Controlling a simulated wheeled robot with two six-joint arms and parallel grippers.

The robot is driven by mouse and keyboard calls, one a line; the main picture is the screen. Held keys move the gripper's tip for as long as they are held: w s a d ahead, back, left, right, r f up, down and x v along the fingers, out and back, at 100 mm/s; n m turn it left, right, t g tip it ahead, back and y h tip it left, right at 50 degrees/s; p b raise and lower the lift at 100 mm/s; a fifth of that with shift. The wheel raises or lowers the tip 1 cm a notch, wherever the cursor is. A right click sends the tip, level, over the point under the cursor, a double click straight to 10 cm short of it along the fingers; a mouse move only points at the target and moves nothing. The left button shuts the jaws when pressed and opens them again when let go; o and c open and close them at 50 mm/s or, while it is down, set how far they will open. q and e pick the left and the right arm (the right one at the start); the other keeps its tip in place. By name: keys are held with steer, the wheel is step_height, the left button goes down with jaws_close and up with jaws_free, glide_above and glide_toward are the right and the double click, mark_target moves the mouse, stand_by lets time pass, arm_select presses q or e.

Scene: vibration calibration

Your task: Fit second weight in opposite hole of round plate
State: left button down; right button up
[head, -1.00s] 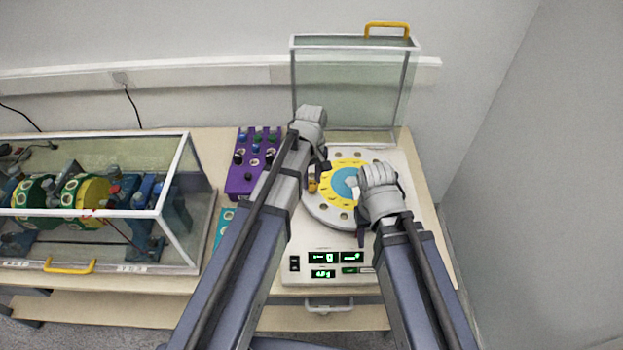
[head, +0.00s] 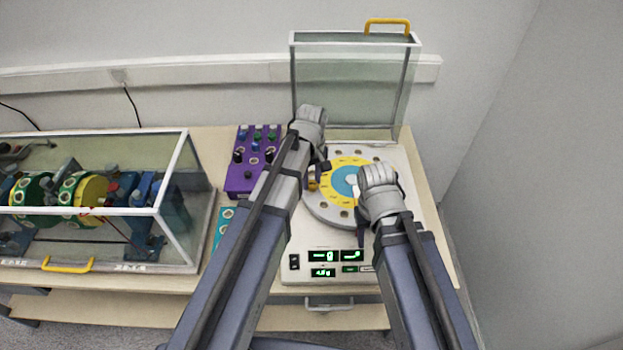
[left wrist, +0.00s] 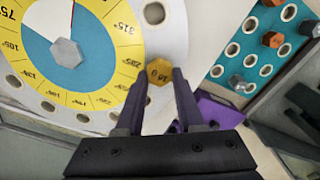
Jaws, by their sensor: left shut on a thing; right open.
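The round plate (head: 322,212) is a pale grey disc with a yellow degree ring, a blue centre and holes along its rim. It also shows in the left wrist view (left wrist: 100,103), with a grey hex nut at its centre. My left gripper (left wrist: 160,85) is shut on a brass hex weight (left wrist: 160,71) with a stamped marking, at the plate's rim. The weight also shows in the head view (head: 313,184). I cannot tell whether it sits in a hole. My right gripper (head: 362,215) is open at the plate's right front side; its tips are partly hidden.
A teal weight holder (left wrist: 232,60) with brass and grey hex weights lies beside the machine. A purple control box (head: 240,178) stands left of the plate. The clear cover (head: 350,90) is raised behind. A glass-cased rotor rig (head: 100,205) fills the left table.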

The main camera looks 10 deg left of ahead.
arm_select(q)
steer(key=shift+f+b, duration=0.45)
steer(key=shift+c, duration=2.2)
jaws_free()
steer(key=shift+r, duration=0.15)
step_height(320, 180, up, 8)
steer(key=p, duration=0.8)
steer(key=shift+f, duration=0.2)
steer(key=s+d+f+m+b, duration=0.1)
steer(key=s, duration=0.1)
steer(key=s+d+f+m+b, duration=0.1)
steer(key=s+m, duration=0.1)
steer(key=s, duration=0.1)
steer(key=s+d+f+m+b, duration=0.1)
steer(key=s, duration=0.1)
steer(key=shift+s+d+f+m+y, duration=0.2)
steer(key=shift+s+d+m+y, duration=0.1)
steer(key=shift+m, duration=0.1)
steer(key=s+d+f+m+b, duration=0.2)
steer(key=s+m+b, duration=0.1)
steer(key=s+m, duration=0.4)
steer(key=shift+s+d+f+y, duration=0.25)
steer(key=shift+s+d+y, duration=0.05)
steer(key=shift+s, duration=0.45)
